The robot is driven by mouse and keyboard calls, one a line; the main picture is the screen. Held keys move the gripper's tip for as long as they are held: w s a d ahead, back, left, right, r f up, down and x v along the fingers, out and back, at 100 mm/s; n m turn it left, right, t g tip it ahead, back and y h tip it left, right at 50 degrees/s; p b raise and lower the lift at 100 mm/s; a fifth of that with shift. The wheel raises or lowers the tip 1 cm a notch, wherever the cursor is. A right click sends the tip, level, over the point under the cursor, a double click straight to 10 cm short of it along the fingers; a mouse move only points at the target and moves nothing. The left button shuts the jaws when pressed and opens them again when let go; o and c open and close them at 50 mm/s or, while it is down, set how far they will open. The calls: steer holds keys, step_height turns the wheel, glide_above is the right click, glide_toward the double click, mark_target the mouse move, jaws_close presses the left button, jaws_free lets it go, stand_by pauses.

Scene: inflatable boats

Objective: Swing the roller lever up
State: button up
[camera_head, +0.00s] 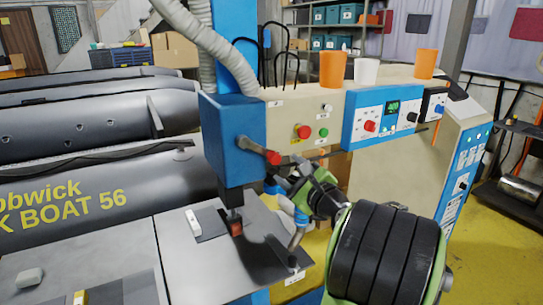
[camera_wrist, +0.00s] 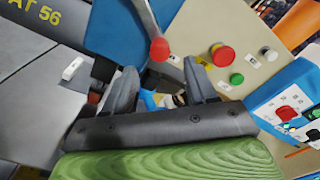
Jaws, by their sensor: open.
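The roller lever (camera_head: 256,150) is a grey bar with a red knob (camera_head: 273,157) at its end. It comes out of the side of the blue machine head (camera_head: 232,140) and slants slightly down to the right. In the wrist view the lever (camera_wrist: 147,20) runs down from the top to its red knob (camera_wrist: 160,49). My gripper (camera_head: 289,178) is just below and right of the knob. In the wrist view my open gripper (camera_wrist: 160,84) has its fingers either side of the knob's line, with the knob beyond the tips. I see no contact.
A cream control panel (camera_head: 285,118) with red and green buttons is behind my gripper. Orange cups (camera_head: 333,69) and a white cup (camera_head: 366,72) stand on top. A grey worktable (camera_head: 185,265) lies below the machine head. Grey boat tubes (camera_head: 95,120) fill the left.

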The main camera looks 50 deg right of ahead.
mark_target(276, 160)
steer(key=x, duration=0.8)
steer(key=shift+p, duration=0.4)
jaws_close()
